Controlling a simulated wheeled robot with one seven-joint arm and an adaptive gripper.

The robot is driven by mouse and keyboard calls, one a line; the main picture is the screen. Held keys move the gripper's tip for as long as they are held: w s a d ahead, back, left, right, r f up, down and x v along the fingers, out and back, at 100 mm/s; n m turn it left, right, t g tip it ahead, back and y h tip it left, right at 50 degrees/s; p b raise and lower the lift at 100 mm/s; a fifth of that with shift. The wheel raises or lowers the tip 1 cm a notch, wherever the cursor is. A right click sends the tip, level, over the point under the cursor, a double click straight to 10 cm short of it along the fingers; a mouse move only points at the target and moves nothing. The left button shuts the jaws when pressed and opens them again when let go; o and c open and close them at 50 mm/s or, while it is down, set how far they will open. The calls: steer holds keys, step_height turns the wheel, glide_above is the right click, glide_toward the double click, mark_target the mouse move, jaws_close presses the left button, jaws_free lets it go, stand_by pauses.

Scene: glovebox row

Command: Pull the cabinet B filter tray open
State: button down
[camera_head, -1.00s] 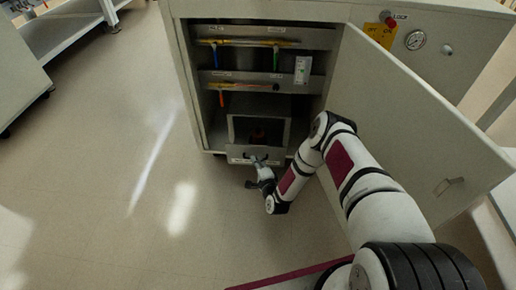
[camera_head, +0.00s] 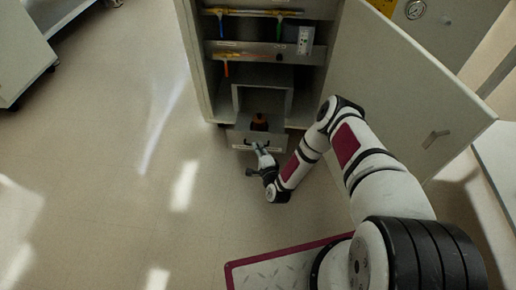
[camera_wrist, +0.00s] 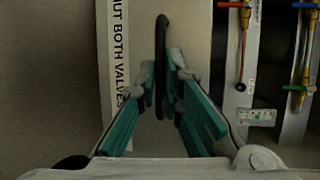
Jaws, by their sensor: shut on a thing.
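The filter tray (camera_head: 240,137) is a grey drawer low in the open cabinet. It stands partly out of its housing, and a dark bottle with some orange (camera_head: 260,122) shows inside it. My gripper (camera_head: 261,151) is at the tray's front. In the wrist view my gripper's teal fingers (camera_wrist: 162,88) lie on both sides of the dark bar handle (camera_wrist: 161,40) and are shut on it. A white label strip (camera_wrist: 118,60) reading "...UT BOTH VALVES" is beside the handle.
The cabinet door (camera_head: 400,90) stands wide open at the right, close to my arm. Shelves above the tray carry coloured-handled valves and pipes (camera_head: 262,57). Floor (camera_head: 120,200) in front and to the left is clear.

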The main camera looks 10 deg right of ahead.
steer(key=c, duration=1.7)
jaws_free()
steer(key=s, duration=0.4)
steer(key=s+r, duration=0.1)
steer(key=s, duration=0.3)
steer(key=s+d+r, duration=0.1)
steer(key=s, duration=0.2)
steer(key=shift+s, duration=0.4)
